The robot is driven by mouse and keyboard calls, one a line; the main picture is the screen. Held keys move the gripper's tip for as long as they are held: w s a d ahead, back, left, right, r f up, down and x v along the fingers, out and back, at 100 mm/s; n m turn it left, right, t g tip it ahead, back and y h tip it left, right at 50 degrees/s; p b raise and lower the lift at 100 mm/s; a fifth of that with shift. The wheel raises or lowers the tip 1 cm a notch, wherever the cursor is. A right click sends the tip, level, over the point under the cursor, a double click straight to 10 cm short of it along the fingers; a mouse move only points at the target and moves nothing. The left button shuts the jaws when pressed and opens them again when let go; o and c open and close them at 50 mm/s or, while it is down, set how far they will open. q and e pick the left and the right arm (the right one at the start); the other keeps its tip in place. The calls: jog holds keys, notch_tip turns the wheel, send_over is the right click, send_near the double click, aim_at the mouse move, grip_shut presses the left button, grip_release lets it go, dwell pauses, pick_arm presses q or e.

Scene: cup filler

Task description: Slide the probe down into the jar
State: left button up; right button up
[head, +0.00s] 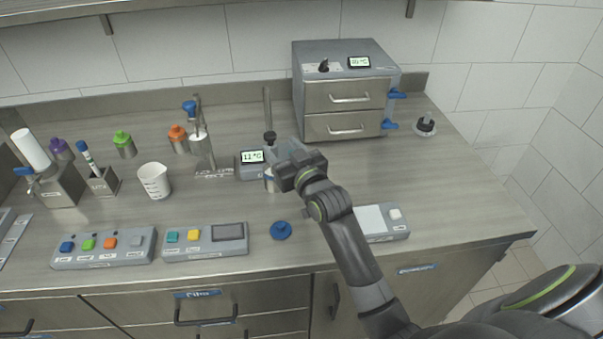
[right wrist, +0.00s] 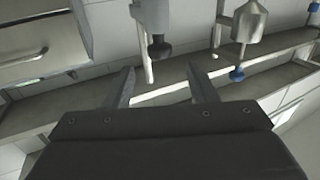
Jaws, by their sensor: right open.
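The probe stand is a vertical grey post (head: 267,105) with a black knob (head: 270,138) on it, behind a unit whose display (head: 252,156) reads about 11 °C. The jar seems to be the small metallic cylinder (head: 268,180) in front, mostly hidden by my right gripper (head: 280,156). The probe's shaft is hidden in the head view. In the right wrist view, my gripper's fingers (right wrist: 161,86) are apart with nothing between them. The black knob (right wrist: 160,46) is just beyond them, beside the pale post (right wrist: 148,68). My left gripper is not in view.
A two-drawer oven (head: 346,92) stands behind on the right. A dispenser (head: 198,135) with a blue top is left of the stand. A white beaker (head: 154,181) stands left.

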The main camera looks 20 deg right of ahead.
jog(key=s+d+b, duration=0.1)
jog(key=s, duration=0.7)
jog(key=shift+s, duration=0.25)
